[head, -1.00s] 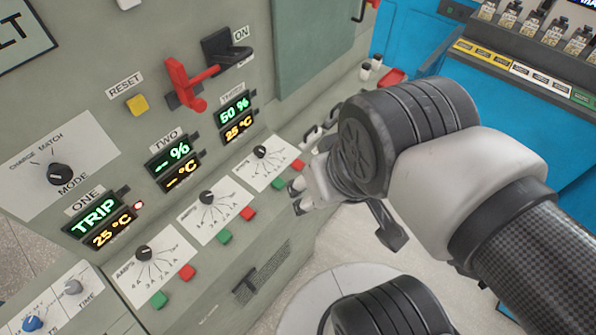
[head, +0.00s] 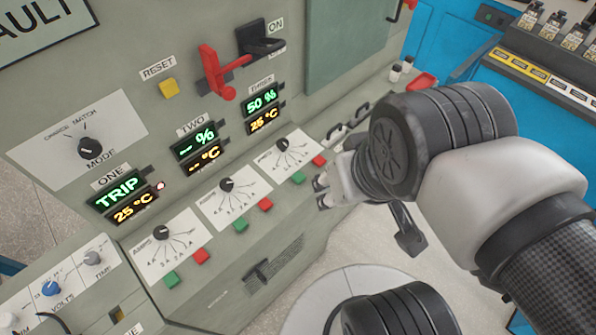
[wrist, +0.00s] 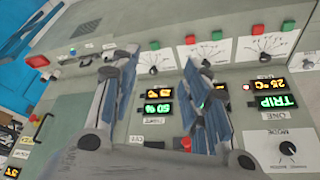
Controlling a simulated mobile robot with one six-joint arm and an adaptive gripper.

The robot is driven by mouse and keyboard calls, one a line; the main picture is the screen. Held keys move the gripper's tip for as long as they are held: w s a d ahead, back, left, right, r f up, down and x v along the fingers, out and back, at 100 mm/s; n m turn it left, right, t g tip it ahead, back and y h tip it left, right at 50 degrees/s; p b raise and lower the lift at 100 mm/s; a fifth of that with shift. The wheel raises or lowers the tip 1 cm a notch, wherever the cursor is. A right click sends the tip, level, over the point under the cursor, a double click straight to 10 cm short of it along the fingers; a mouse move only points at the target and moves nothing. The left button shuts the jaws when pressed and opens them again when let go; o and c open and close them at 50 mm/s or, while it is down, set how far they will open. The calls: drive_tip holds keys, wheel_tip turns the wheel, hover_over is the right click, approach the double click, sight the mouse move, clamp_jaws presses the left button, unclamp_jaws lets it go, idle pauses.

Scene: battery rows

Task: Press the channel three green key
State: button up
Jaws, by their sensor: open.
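The channel three green key (head: 298,178) is a small square button low on the grey-green panel, below the THREE dial and left of that channel's red key (head: 319,161). In the wrist view, where the panel appears upside down, the green key (wrist: 155,45) shows between my finger ends. My gripper (head: 321,190) is open and empty, just right of the green key in the head view. I see no contact with the key. The THREE display (head: 263,111) reads 50 % and 25 °C.
Channel two's green key (head: 240,225) and red key (head: 265,204) lie to the left, with channel one's green (head: 171,279) and red (head: 201,256) keys further left. A red lever (head: 219,72) sticks out above the displays.

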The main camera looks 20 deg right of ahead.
clamp_jaws()
idle(1.5)
